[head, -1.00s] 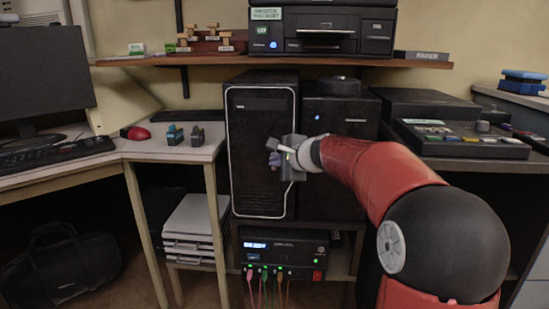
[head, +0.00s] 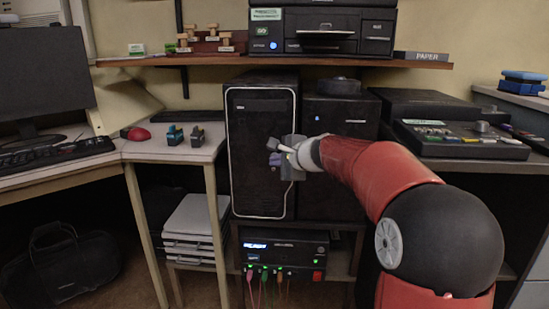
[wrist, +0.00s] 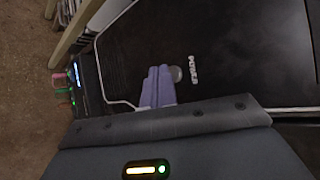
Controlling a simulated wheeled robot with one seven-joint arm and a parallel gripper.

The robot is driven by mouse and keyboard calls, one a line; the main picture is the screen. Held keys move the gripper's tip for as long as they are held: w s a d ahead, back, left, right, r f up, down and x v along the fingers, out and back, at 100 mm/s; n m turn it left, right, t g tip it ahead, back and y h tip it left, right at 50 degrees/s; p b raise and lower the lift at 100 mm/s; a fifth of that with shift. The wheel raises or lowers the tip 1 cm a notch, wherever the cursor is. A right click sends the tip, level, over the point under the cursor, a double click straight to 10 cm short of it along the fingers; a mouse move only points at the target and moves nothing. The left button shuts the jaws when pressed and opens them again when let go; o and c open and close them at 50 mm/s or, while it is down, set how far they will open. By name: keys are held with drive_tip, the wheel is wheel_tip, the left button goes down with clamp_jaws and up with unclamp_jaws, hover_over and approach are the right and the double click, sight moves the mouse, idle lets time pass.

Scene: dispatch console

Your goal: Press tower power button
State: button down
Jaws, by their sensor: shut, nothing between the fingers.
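The black computer tower (head: 258,125) stands upright on the shelf, its front panel edged by a white outline. In the wrist view the tower front (wrist: 150,45) carries a small round grey button (wrist: 177,74) beside a white label that appears to read POWER (wrist: 193,69). My gripper (head: 273,160) is in front of the tower's right part, its fingers shut and empty. In the wrist view the purplish fingertips (wrist: 160,74) lie just left of the button and partly overlap its edge. I cannot tell whether they touch it. In the head view the button is hidden.
A second black unit (head: 345,115) stands right of the tower. A printer (head: 322,30) sits on the shelf above. A rack device (head: 285,252) with coloured cables is below.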

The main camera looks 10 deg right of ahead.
drive_tip(key=shift+w+d, duration=0.15)
drive_tip(key=shift+w, duration=0.3)
idle(0.6)
idle(0.4)
drive_tip(key=shift+s+a+b, duration=0.25)
drive_tip(key=shift+s+b, duration=0.1)
drive_tip(key=shift+s, duration=0.4)
drive_tip(key=shift+s, duration=0.1)
drive_tip(key=shift+s+a+b, duration=0.25)
drive_tip(key=shift+s+b, duration=0.15)
drive_tip(key=shift+s, duration=0.35)
drive_tip(key=shift+s+a+b, duration=0.3)
drive_tip(key=shift+s+b, duration=0.15)
drive_tip(key=shift+s, duration=0.35)
drive_tip(key=shift+s+a+b, duration=0.25)
drive_tip(key=shift+s+b, duration=0.15)
drive_tip(key=shift+s, duration=0.35)
wheel_tip(320, 180, up, 8)
drive_tip(key=p, duration=0.7)
